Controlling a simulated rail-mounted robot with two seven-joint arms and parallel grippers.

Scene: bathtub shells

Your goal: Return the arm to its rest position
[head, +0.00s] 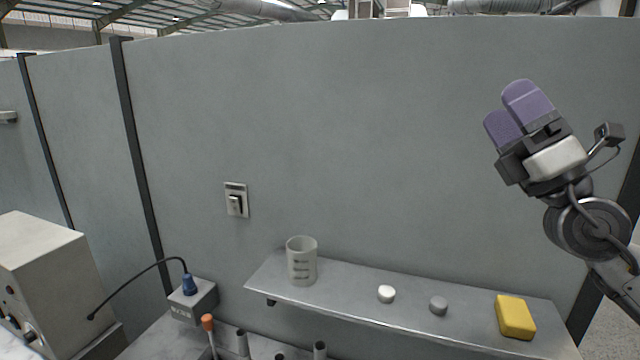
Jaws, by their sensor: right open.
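My right gripper (514,114) shows at the upper right, raised well above the shelf, with its two purple fingers pointing up and to the left. It is open, with nothing seen between the fingers. My right arm comes in from the right edge, in front of the grey wall panel. My left gripper is not in view.
A grey shelf (360,303) holds a beaker (301,262), a white round piece (386,294), a grey round piece (438,305) and a yellow block (515,317). A wall switch (236,200), a box with a blue plug (189,285), an orange-topped tool (208,322) and a beige machine (45,285) stand left.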

